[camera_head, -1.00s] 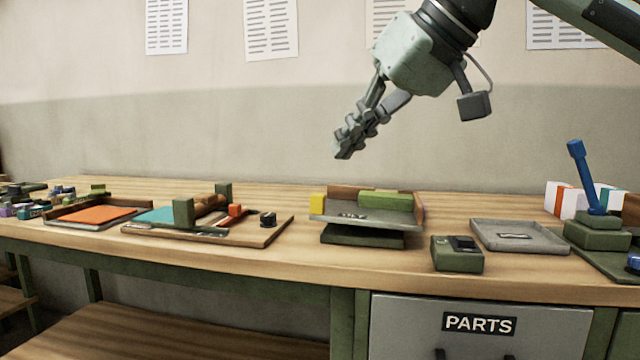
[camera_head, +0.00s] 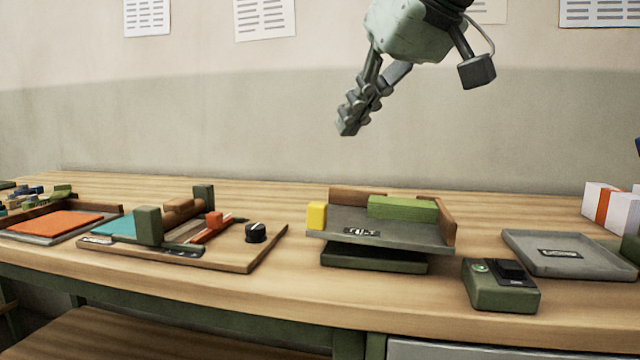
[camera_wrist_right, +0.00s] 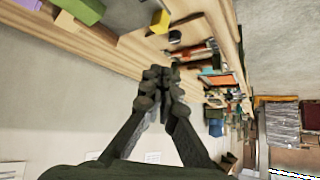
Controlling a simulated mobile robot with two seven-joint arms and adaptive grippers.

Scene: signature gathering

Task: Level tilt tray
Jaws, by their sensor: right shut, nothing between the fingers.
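The tilt tray (camera_head: 388,233) is a grey tray on a dark green base (camera_head: 375,259), in the middle of the bench in the head view. It looks slightly tilted, with a gap between tray and base. A yellow block (camera_head: 316,215) sits at its left edge and a green block (camera_head: 403,208) lies along its back. Brown wooden walls (camera_head: 447,222) stand at its right and back. My right gripper (camera_head: 347,128) is shut and empty, in the air above and behind the tray. In the wrist view its fingertips (camera_wrist_right: 162,90) meet. My left gripper is not in view.
Left of the tray is a wooden board (camera_head: 232,252) with a black knob (camera_head: 256,232). An orange pad in a tray (camera_head: 54,224) lies farther left. Right are a green box with a button (camera_head: 499,287) and a flat grey tray (camera_head: 527,250). The wall is behind.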

